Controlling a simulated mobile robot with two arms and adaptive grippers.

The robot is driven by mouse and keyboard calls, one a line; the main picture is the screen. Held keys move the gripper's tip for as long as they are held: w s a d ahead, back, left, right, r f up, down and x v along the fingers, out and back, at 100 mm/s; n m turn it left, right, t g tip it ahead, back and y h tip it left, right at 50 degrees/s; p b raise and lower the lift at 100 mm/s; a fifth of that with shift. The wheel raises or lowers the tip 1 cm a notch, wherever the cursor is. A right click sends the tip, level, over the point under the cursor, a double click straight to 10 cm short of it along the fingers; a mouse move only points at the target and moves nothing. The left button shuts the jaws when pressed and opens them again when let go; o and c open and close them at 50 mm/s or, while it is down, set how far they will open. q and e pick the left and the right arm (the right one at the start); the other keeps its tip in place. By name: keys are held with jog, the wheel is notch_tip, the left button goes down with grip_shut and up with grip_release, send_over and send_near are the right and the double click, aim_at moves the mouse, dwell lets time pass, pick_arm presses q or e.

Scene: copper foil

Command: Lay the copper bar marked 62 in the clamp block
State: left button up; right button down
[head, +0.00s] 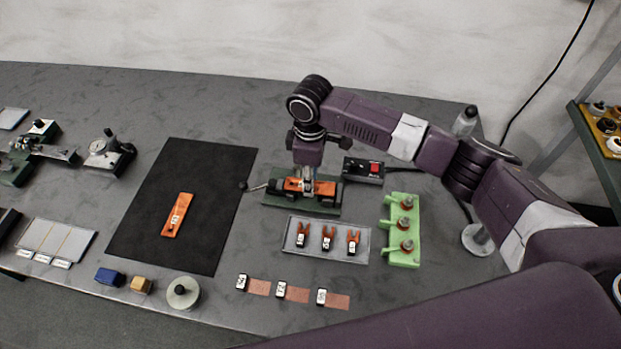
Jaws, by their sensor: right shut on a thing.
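My right gripper (307,182) points straight down over the green clamp block (271,200) and is shut on an orange copper bar (291,184). The held bar lies level at the block's bed, partly hidden by the fingers; I cannot tell whether it rests fully on it. Its mark is not readable here. Another orange copper bar (179,208) with a pale tag lies on the black mat (140,233); its number is too small to read surely. My left gripper is not in view.
A small box with a red button (375,169) stands right behind the block. In front are a clear tray (288,246) of orange clips, a green stand (391,248) and several tagged copper strips (298,294). The mat is mostly bare.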

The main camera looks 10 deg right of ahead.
jog(key=shift+f, duration=0.5)
dwell(0.9)
jog(key=c, duration=1.8)
grip_release()
jog(key=shift+r, duration=0.1)
jog(key=shift+r+p, duration=1.45)
jog(key=shift+p, duration=0.7)
jog(key=o, duration=0.6)
jog(key=shift+c, duration=0.2)
